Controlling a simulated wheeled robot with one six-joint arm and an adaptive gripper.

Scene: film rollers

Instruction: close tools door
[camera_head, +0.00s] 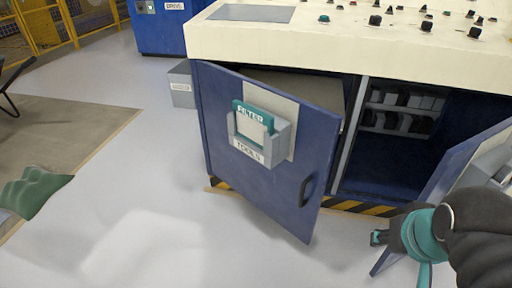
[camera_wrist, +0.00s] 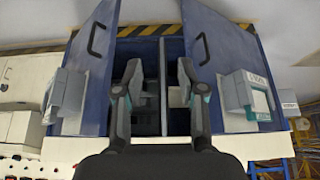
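The tools door (camera_head: 255,165) is a blue cabinet door, swung partway open. It carries a grey holder labelled TOOLS (camera_head: 262,140) with a teal-framed FILTER item in it. Its dark handle (camera_head: 306,190) is near the free edge. In the wrist view the picture is upside down, and the tools door (camera_wrist: 222,60) is on the right. My gripper (camera_head: 400,248) is at the lower right of the head view, to the right of the tools door and apart from it. Its fingers (camera_wrist: 159,78) are spread with nothing between them, facing the cabinet opening.
A second blue door (camera_head: 445,185) stands open on the right, close to my gripper. The cabinet interior (camera_head: 385,170) shows dark shelved items. A cream control panel (camera_head: 350,45) with knobs tops the cabinet. A grey bin (camera_head: 181,85) stands left; the floor (camera_head: 150,190) before the tools door is clear.

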